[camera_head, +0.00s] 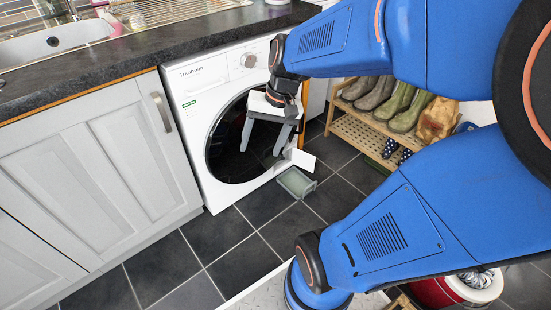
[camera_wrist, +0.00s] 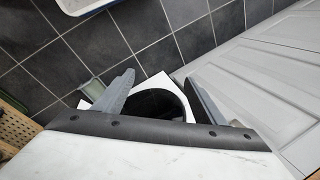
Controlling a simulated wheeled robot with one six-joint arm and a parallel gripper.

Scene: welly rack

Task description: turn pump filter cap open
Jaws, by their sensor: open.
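The pump filter flap (camera_head: 301,158) stands open at the lower right of the white washing machine (camera_head: 196,120). The filter cap itself cannot be made out; the opening behind the flap is partly covered by my gripper. My gripper (camera_head: 261,153) is open and empty, its fingers pointing down in front of the machine's dark round door (camera_head: 226,150), left of the flap. In the wrist view, the dark door (camera_wrist: 157,105) shows between the spread fingers of my gripper (camera_wrist: 160,80). A grey-green shallow tray (camera_head: 297,183) lies on the floor below the flap; it also shows in the wrist view (camera_wrist: 93,89).
A wooden rack (camera_head: 362,135) with several boots stands right of the machine. Grey cupboards (camera_head: 95,160) stand left, under a dark worktop (camera_head: 130,53). A red and white container (camera_head: 470,288) is at the lower right. The tiled floor (camera_head: 215,235) before the machine is mostly clear.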

